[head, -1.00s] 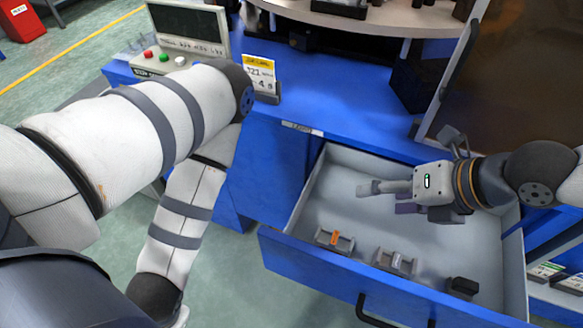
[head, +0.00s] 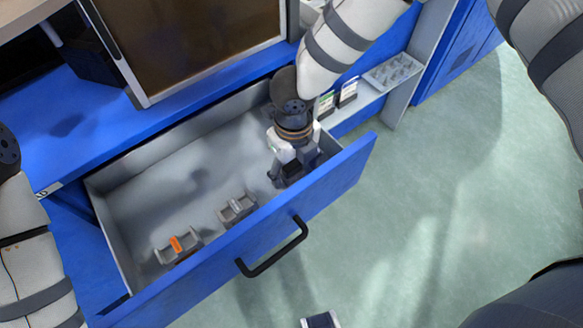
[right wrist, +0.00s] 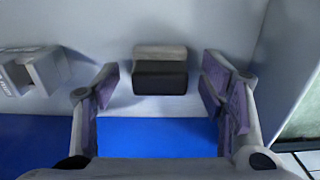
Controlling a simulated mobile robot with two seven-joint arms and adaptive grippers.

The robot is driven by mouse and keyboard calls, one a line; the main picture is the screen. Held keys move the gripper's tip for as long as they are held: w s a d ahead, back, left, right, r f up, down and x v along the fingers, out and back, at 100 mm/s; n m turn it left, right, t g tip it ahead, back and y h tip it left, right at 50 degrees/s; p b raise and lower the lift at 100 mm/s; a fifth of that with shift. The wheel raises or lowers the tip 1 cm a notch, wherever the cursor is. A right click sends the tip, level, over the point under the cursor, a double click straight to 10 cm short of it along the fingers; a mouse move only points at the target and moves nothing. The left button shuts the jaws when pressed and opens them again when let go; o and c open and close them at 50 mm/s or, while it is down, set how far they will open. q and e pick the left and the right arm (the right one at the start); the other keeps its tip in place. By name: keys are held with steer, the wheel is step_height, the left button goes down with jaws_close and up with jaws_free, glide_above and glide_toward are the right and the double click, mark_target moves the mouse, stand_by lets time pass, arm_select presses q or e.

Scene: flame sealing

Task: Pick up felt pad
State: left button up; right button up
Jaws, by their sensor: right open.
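The felt pad appears to be the small dark block with a grey upper part (right wrist: 160,74) in the right wrist view. It rests on the pale drawer floor close to the blue front panel. My right gripper (right wrist: 160,90) is open, with its purple-padded fingers left and right of the block and a gap on both sides. In the head view, the right gripper (head: 287,180) points down into the drawer's right end. The block shows there only as a dark patch (head: 292,168), partly hidden by the gripper. My left gripper is out of view.
The open drawer (head: 250,225) has a blue front and a black handle (head: 275,251). An orange-marked grey holder (head: 178,246) and another grey holder (head: 237,208) lie left of the gripper. The drawer's side wall (right wrist: 291,65) is close on the right. The drawer's back area is clear.

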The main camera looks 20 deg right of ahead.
mark_target(293, 166)
steer(key=shift+f, duration=0.35)
steer(key=c, duration=1.2)
steer(key=shift+c, duration=0.2)
step_height(293, 166, up, 10)
steer(key=shift+r+p, duration=0.1)
steer(key=shift+p, duration=0.45)
